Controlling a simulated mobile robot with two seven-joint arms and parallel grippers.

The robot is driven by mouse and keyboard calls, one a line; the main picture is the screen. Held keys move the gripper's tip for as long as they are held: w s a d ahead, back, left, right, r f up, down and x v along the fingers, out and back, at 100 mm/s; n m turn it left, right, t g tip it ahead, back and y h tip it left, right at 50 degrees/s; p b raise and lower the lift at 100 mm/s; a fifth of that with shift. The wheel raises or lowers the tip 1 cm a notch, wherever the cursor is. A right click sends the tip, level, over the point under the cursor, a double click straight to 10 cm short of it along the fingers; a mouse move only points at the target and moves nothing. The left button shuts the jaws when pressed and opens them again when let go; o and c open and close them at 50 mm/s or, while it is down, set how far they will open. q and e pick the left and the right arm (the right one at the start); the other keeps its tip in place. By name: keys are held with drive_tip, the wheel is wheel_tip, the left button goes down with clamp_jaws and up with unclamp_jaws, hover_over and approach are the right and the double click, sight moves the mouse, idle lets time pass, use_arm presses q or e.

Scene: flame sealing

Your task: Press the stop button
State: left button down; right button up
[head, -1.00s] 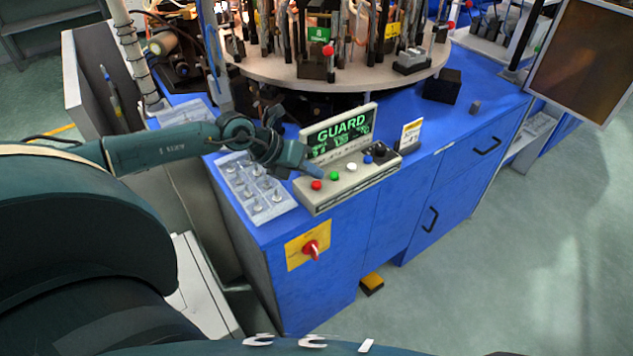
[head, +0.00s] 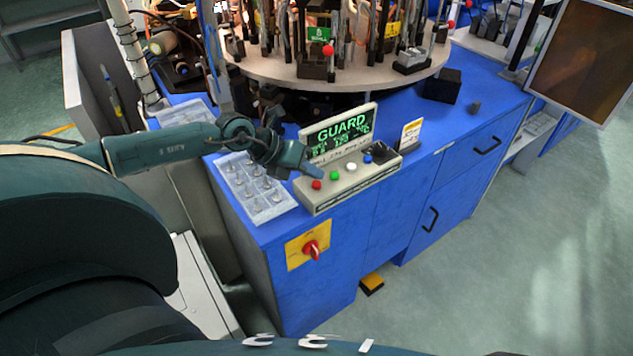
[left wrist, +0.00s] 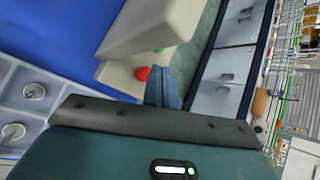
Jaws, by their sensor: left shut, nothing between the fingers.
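The red stop button (head: 317,185) is at the left end of a beige control box (head: 347,185) on the blue bench. Green, white and blue buttons sit to its right on the same sloping face. My left gripper (head: 309,170) is shut and empty, with its tips just behind and above the red button. In the left wrist view the closed fingers (left wrist: 165,88) are beside the red button (left wrist: 142,73), and I cannot tell whether they touch it. The screen (head: 343,132) on the box reads GUARD in green. My right gripper is not in view.
A compartment tray (head: 235,166) with small parts lies left of the box. A round turntable (head: 280,70) with several upright fixtures stands behind. A red rotary switch (head: 311,250) is on the bench front. A small sign (head: 411,134) stands to the right.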

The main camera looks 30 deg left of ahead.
use_arm(q)
drive_tip(key=shift+f, duration=0.4)
drive_tip(key=shift+f+b, duration=0.45)
drive_tip(key=shift+f, duration=0.05)
idle(0.5)
idle(0.3)
drive_tip(key=shift+r+p, duration=0.9)
drive_tip(key=shift+r, duration=0.1)
